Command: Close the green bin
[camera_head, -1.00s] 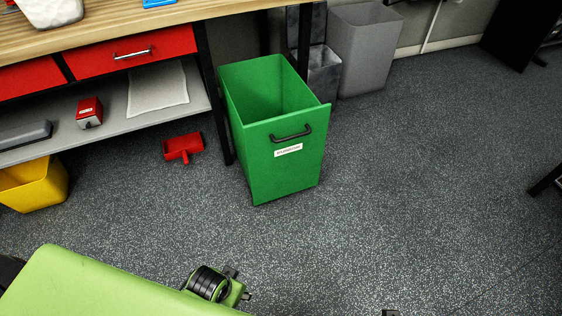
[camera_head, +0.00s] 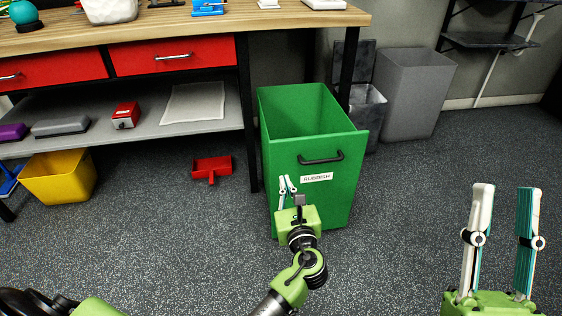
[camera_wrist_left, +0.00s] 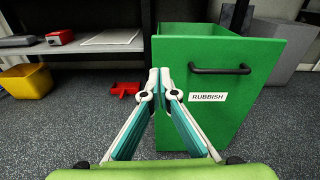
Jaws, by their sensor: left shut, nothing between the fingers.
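The green bin (camera_head: 345,190) is an open-topped box with a black handle (camera_head: 321,158) and a "RUBBISH" label on its front panel. It is pulled out beside the workbench leg, and its inside shows empty. In the left wrist view the green bin (camera_wrist_left: 250,110) fills the right side, with its handle (camera_wrist_left: 220,69) right of my fingers. My left gripper (camera_head: 287,180) is shut and empty, in front of the bin's lower left front, below and left of the handle. It also shows in the left wrist view (camera_wrist_left: 159,72). My right gripper (camera_head: 502,190) is open and empty at the right, apart from the bin.
A workbench (camera_head: 180,27) with red drawers and a grey shelf (camera_head: 150,130) stands left of the bin. A yellow bin (camera_head: 60,180) and red dustpan (camera_head: 211,168) are on the floor. Grey bins (camera_head: 413,95) stand behind. The floor at the right is clear.

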